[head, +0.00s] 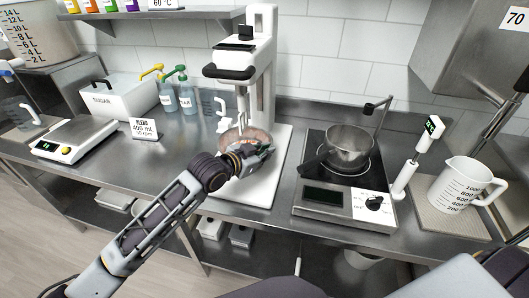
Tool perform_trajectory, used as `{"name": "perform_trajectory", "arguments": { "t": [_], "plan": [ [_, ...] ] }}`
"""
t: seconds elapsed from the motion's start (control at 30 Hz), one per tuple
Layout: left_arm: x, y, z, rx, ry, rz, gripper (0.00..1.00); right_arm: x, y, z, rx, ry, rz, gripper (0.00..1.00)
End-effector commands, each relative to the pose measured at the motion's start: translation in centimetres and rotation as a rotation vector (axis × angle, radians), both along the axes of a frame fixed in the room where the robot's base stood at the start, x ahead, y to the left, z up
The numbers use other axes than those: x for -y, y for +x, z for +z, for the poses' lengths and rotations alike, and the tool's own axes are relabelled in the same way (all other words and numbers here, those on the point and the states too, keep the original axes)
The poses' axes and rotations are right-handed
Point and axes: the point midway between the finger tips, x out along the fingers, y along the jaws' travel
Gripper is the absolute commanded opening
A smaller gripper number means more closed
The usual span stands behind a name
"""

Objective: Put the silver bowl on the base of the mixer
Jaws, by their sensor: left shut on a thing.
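The silver bowl (236,136) is at the mixer, around the lower end of the mixer's whisk, with something pinkish showing inside. My left gripper (260,151) is shut on the bowl's near right side, and its fingers hide part of the rim. The white mixer (262,70) stands against the back wall, and its flat white base (264,185) extends forward under the bowl. I cannot tell whether the bowl touches the base, since my gripper and wrist cover its underside. My right gripper does not show.
A hot plate (322,196) with a metal saucepan (348,145) stands right of the mixer. A measuring jug (462,185) is farther right. Left are a scale (70,138), a sugar box (118,98), pump bottles (187,95) and a BLEND card (144,128). The counter's front left is clear.

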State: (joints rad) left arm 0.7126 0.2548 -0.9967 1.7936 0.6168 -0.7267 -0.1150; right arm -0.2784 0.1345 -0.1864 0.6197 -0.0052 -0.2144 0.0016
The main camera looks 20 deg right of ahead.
Motion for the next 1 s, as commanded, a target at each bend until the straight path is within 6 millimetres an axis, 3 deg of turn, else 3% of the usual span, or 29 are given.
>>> {"name": "perform_trajectory", "arguments": {
  "t": [0.4, 0.43, 0.6, 1.0],
  "plan": [
    [0.05, 0.03, 0.10, 0.007, -0.003, -0.001, 0.00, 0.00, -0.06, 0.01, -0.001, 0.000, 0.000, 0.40],
    [0.01, 0.01, -0.14, 0.002, 0.000, 0.000, 0.13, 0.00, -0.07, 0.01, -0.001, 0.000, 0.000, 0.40],
    [0.01, 0.01, -0.14, 0.002, 0.000, 0.000, 0.32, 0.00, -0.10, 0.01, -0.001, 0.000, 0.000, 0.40],
    [0.01, 0.01, 0.10, 0.003, -0.001, 0.000, 0.32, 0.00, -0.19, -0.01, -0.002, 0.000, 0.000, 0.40]
  ]
}}
